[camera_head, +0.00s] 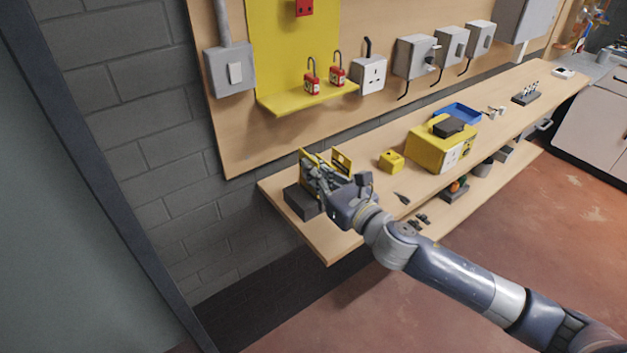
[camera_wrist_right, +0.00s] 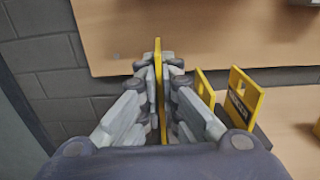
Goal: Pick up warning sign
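My right gripper (camera_head: 325,182) is over the left end of the wooden bench. In the right wrist view its fingers (camera_wrist_right: 158,90) are closed on both sides of a thin yellow warning sign (camera_wrist_right: 158,58), seen edge-on and upright. In the head view a yellow sign (camera_head: 342,160) shows behind the gripper. A dark block (camera_head: 301,203) is below the fingers. The held sign's lower edge is hidden, so I cannot tell whether it touches anything. My left gripper is out of view.
A small yellow box (camera_head: 391,161) and a larger yellow case (camera_head: 430,152) stand to the right on the bench (camera_head: 345,240). A blue tray (camera_head: 460,112) is farther back. Above, a yellow shelf (camera_head: 290,100) holds red padlocks (camera_head: 312,86). A grey brick wall (camera_head: 140,130) is at left.

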